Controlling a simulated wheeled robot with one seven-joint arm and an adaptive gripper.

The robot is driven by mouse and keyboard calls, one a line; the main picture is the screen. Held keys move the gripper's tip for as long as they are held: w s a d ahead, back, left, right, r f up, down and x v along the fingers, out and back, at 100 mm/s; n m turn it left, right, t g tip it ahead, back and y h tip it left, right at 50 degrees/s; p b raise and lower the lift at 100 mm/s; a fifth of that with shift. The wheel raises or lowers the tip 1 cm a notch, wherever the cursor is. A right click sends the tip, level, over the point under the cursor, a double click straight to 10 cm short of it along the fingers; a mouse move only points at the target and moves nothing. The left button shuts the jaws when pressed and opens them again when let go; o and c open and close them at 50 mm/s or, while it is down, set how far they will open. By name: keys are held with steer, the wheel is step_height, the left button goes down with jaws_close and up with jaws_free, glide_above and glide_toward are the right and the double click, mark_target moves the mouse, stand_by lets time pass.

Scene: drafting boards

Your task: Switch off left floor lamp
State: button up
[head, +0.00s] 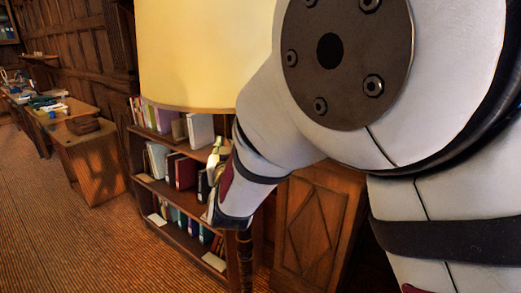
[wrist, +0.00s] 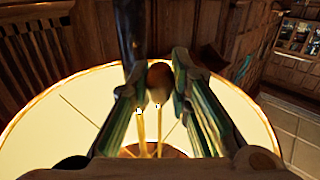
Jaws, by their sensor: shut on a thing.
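The floor lamp's wide cream-yellow shade (head: 205,55) fills the upper middle of the head view and glows. Its dark pole (head: 245,262) shows low, beyond my forearm. My gripper (head: 214,172) is just below the shade, beside the pole. In the wrist view my gripper (wrist: 157,88) has its two fingers closed around a small brown rounded knob (wrist: 159,75). Thin golden cords or chains (wrist: 158,130) run from near the knob toward the bright inside of the shade (wrist: 45,125). The dark pole (wrist: 128,35) stands close to the left finger. The bulb is not clearly visible.
A low wooden bookcase (head: 145,185) with several books stands behind the gripper. A wooden cabinet (head: 315,225) is right of it. Desks (head: 92,165) line the left wall. Ribbed carpet (head: 60,245) is clear at left. My arm hides much of the right side.

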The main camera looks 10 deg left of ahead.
steer(key=shift+f, duration=0.7)
steer(key=o, duration=0.9)
steer(key=p+v, duration=0.4)
steer(key=v, duration=0.4)
